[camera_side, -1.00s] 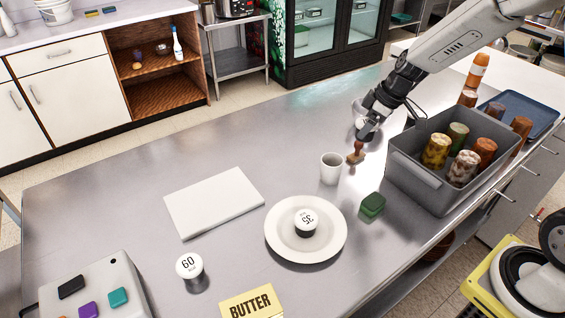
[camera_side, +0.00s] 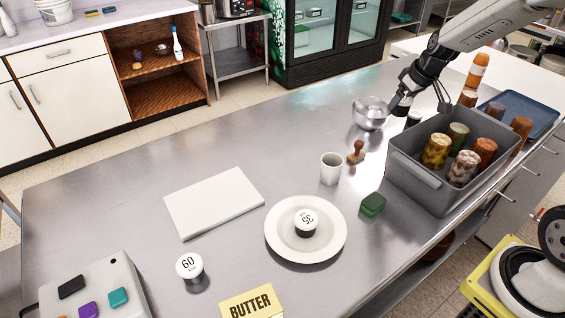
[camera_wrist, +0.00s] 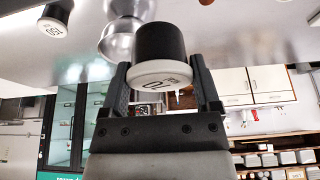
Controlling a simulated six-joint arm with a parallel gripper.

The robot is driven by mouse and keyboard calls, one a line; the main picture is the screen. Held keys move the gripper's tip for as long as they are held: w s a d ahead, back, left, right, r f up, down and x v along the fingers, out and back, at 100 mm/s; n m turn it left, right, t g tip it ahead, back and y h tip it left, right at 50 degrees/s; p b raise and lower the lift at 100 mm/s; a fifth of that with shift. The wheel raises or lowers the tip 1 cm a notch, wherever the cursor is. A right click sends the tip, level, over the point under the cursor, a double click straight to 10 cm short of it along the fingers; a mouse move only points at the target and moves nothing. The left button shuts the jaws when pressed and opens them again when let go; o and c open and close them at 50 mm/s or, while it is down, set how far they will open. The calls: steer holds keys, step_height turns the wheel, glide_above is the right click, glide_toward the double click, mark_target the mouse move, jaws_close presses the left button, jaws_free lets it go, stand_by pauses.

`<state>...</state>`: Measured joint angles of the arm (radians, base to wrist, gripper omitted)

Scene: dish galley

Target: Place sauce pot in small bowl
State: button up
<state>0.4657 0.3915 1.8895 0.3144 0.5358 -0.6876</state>
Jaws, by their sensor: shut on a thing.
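My gripper (camera_wrist: 163,88) is shut on a small black pot (camera_wrist: 159,42) with a white printed lid; its number is hard to read. I take this as the sauce pot. In the side view, my gripper (camera_side: 400,105) is beside the grey crate's far left corner, and the held pot is hard to make out there. The small bowl (camera_side: 370,112) is shiny metal and stands upright on the counter, just left of my gripper. In the wrist view the bowl (camera_wrist: 118,40) shows left of the held pot, partly hidden by it. The pot is outside the bowl.
A second black pot (camera_wrist: 53,20) with a white lid stands left of the bowl in the wrist view. The grey crate (camera_side: 417,172) of jars, wooden stamp (camera_side: 356,152), white cup (camera_side: 331,168) and plate (camera_side: 280,245) are nearby. The counter left of the bowl is clear.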

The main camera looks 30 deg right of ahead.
steer(key=shift+s+d+r+m+h, duration=0.1)
steer(key=shift+d+r+m+h, duration=0.1)
steer(key=shift+d+m, duration=0.25)
steer(key=shift+s+d+r+m+h, duration=0.1)
steer(key=shift+d+r+m, duration=0.1)
steer(key=shift+d, duration=0.5)
steer(key=shift+s+d+r+m+h, duration=0.15)
steer(key=shift+d+m, duration=0.2)
steer(key=shift+d, duration=0.2)
steer(key=shift+w, duration=0.15)
steer(key=w+d+f, duration=0.5)
steer(key=w+f, duration=0.4)
steer(key=w, duration=0.3)
steer(key=shift+w+f, duration=0.15)
steer(key=shift+f, duration=0.05)
steer(key=shift+d, duration=0.1)
steer(key=shift+w+f, duration=0.15)
steer(key=shift+f, duration=0.75)
steer(key=shift+w+f, duration=0.1)
steer(key=shift+f, duration=0.8)
steer(key=shift+f, duration=0.6)
